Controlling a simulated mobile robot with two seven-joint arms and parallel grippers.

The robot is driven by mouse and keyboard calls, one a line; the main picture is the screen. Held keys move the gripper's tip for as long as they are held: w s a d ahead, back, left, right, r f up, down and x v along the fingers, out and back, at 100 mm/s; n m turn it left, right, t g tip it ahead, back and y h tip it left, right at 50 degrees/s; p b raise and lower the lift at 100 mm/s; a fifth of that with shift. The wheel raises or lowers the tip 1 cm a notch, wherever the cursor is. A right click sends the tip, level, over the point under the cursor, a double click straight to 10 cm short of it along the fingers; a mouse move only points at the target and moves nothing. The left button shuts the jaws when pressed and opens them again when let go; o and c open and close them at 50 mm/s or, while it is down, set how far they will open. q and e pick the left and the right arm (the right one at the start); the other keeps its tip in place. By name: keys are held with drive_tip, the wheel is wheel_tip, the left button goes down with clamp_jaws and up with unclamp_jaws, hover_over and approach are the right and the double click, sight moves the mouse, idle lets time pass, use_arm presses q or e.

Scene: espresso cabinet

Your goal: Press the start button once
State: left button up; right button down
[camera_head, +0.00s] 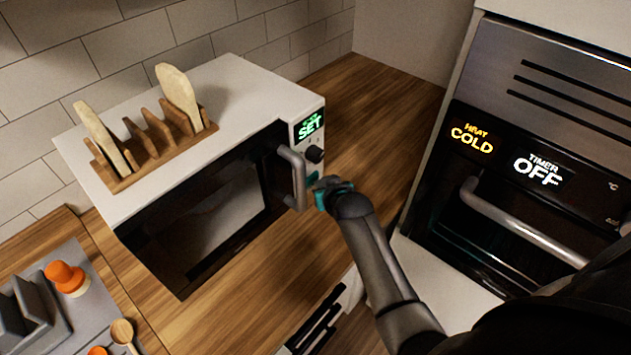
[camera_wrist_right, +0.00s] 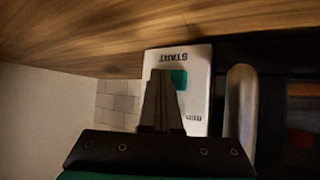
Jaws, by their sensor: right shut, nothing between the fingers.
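The white microwave (camera_head: 215,75) stands on the wooden counter, with a green display reading SET (camera_head: 309,125) on its panel. Its handle (camera_head: 293,178) is a grey vertical bar beside the panel. The teal start button (camera_wrist_right: 179,79) shows in the right wrist view under upside-down START lettering; its edge shows in the head view (camera_head: 312,178). My right gripper (camera_head: 322,189) is shut and empty, just in front of the lower panel near the handle. In the right wrist view its fingers (camera_wrist_right: 161,85) overlap part of the panel beside the button. Contact cannot be told. My left gripper is not in view.
A wooden rack (camera_head: 150,148) with two pale boards sits on the microwave. An oven (camera_head: 530,180) reading COLD and OFF is on the right. A grey tray (camera_head: 75,318) with orange items is at lower left. Counter behind the microwave is clear.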

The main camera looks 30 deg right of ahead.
drive_tip(key=shift+w+a, duration=0.15)
drive_tip(key=shift+w, duration=0.15)
idle(0.4)
drive_tip(key=shift+s+r, duration=0.1)
drive_tip(key=shift+s+d+p, duration=0.2)
drive_tip(key=shift+s+p, duration=0.2)
drive_tip(key=shift+s, duration=0.05)
drive_tip(key=shift+s+d+p, duration=0.2)
drive_tip(key=shift+s+p, duration=0.15)
drive_tip(key=shift+s, duration=0.1)
drive_tip(key=shift+s+d, duration=0.1)
drive_tip(key=shift+s, duration=0.05)
drive_tip(key=s+p, duration=0.1)
drive_tip(key=s+d+p, duration=0.1)
drive_tip(key=s, duration=0.1)
drive_tip(key=shift+d, duration=0.1)
drive_tip(key=shift+s+d+p, duration=0.35)
drive_tip(key=shift+s+p, duration=0.05)
drive_tip(key=shift+s, duration=0.45)
